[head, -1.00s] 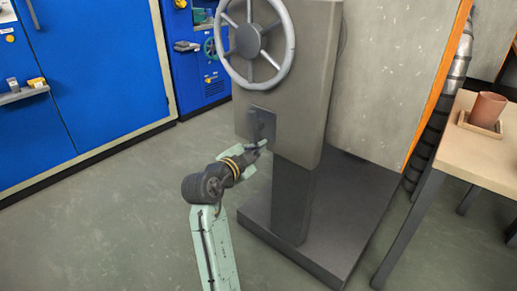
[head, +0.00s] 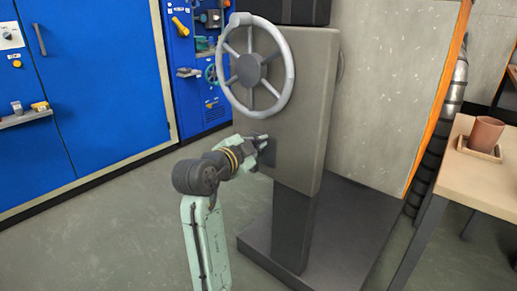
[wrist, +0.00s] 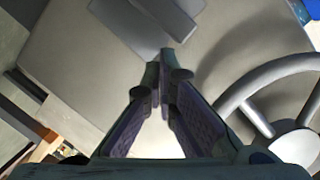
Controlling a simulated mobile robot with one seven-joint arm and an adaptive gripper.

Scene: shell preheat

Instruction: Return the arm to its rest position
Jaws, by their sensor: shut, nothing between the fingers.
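My gripper (head: 264,145) is at the end of my bent arm, in front of the grey pedestal's face and below the handwheel. In the wrist view my gripper's fingers (wrist: 165,80) are shut together with nothing between them. The dark plate (head: 268,154) on the pedestal face is partly hidden behind the gripper. In the wrist view a grey plate with a bar (wrist: 150,25) lies beyond the fingertips. I cannot tell whether the fingers touch it.
The spoked handwheel (head: 250,70) is just above my gripper; its rim also shows in the wrist view (wrist: 255,85). The pedestal (head: 305,110) stands on a dark base (head: 350,215). A table (head: 470,180) with a brown cup (head: 486,134) is right. Blue cabinets (head: 100,90) stand left, with open floor before them.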

